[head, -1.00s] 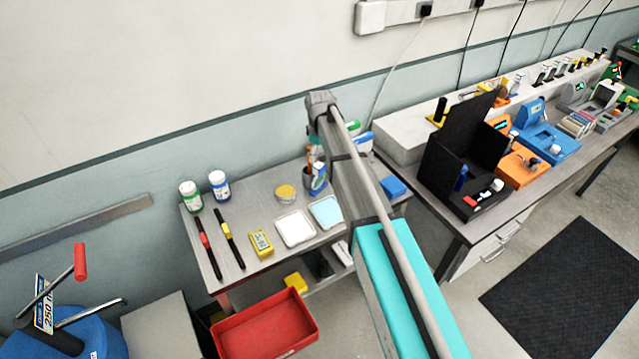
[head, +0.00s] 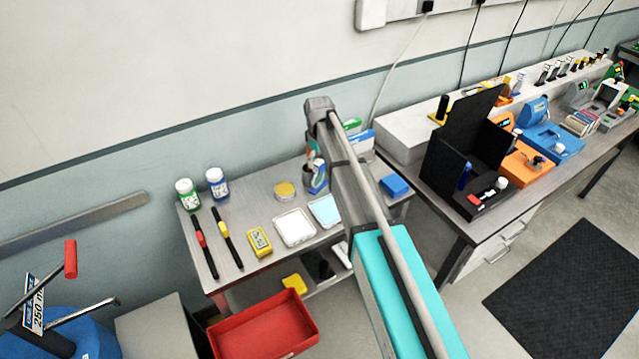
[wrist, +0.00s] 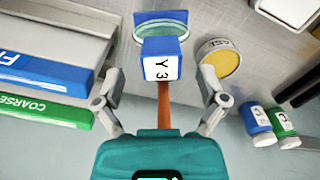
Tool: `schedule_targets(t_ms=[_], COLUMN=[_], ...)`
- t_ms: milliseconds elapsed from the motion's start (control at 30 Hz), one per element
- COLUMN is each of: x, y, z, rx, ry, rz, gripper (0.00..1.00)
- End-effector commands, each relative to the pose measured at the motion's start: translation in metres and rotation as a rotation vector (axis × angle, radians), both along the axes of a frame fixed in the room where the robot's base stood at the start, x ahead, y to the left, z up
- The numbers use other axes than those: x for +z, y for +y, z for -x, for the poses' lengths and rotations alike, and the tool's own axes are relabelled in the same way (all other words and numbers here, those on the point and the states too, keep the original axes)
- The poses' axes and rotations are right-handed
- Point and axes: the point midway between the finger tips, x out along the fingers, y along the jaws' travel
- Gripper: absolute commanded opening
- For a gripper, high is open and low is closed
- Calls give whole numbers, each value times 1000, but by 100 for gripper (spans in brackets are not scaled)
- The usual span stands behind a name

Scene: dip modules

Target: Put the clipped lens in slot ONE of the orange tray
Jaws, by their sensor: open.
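My gripper (wrist: 160,98) is open in the wrist view, its two fingers spread on either side of a blue-and-white block (wrist: 162,62) marked "Y 3". An orange-brown handle (wrist: 164,118) shows between this block and my gripper body. I see no contact between fingers and block. I cannot make out a clipped lens for certain. An orange tray-like unit (head: 520,170) lies on the right bench; its slots are too small to read.
The left table holds a white dish (head: 294,228), a yellow-lidded tin (head: 285,190), two bottles (head: 187,193) and two black tools (head: 226,236). FINE (wrist: 45,75) and COARSE (wrist: 40,110) boxes lie close left in the wrist view. A black panelled stand (head: 470,135) is on the right bench.

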Motion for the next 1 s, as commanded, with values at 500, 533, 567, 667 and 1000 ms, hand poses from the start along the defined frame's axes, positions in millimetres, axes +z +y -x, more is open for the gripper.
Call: schedule_targets(t_ms=[500, 533, 567, 667, 1000], x=[-13, -13, -13, -13, -14], y=[0, 0, 0, 0, 0], z=[0, 0, 0, 0, 0], rx=[0, 0, 0, 0, 0], ry=[0, 0, 0, 0, 0], rz=[0, 0, 0, 0, 0], gripper=[91, 91, 91, 91, 67])
